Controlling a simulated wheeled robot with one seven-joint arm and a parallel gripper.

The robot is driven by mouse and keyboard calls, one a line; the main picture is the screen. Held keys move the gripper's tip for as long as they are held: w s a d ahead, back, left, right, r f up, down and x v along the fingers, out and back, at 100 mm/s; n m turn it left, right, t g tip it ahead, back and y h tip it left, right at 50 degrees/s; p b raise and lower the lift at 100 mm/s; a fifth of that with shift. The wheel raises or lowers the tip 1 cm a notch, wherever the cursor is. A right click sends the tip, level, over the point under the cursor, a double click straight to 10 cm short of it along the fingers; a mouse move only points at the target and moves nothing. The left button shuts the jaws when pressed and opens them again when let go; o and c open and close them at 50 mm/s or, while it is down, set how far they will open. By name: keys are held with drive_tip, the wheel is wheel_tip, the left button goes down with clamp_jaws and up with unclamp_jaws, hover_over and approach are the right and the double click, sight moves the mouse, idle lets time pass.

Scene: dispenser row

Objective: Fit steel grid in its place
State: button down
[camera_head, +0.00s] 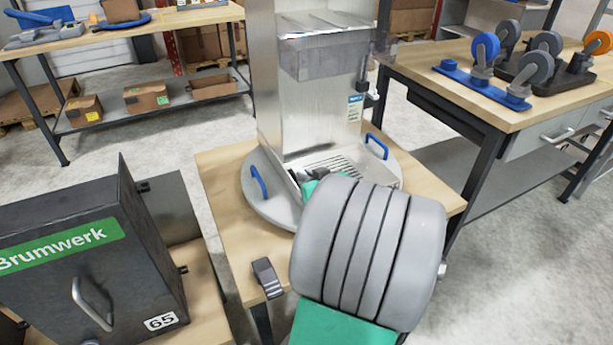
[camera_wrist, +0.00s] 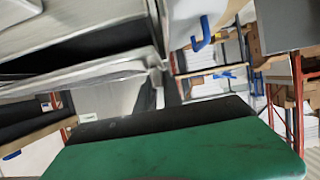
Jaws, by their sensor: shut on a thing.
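The steel dispenser (camera_head: 300,110) stands on a round grey base (camera_head: 262,212) with two blue handles. The slotted steel grid (camera_head: 338,166) shows low at the dispenser's front, in or over the tray area. My gripper (camera_head: 312,184) is at the grid's near left side and is shut on it; my own arm hides most of the fingers and the near part of the grid. In the wrist view a green finger (camera_wrist: 180,150) fills the bottom, and metal edges (camera_wrist: 80,80) lie above it. I cannot tell whether the grid is fully seated.
A clear box (camera_head: 325,58) juts from the dispenser above the grid. A small grey clip-like object (camera_head: 267,277) lies on the wooden table (camera_head: 222,190). A dark Brumwerk cabinet (camera_head: 110,260) stands at left, and a bench (camera_head: 480,110) with casters is at right.

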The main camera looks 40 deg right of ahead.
drive_tip(key=shift+f+b, duration=0.8)
drive_tip(key=c, duration=1.4)
unclamp_jaws()
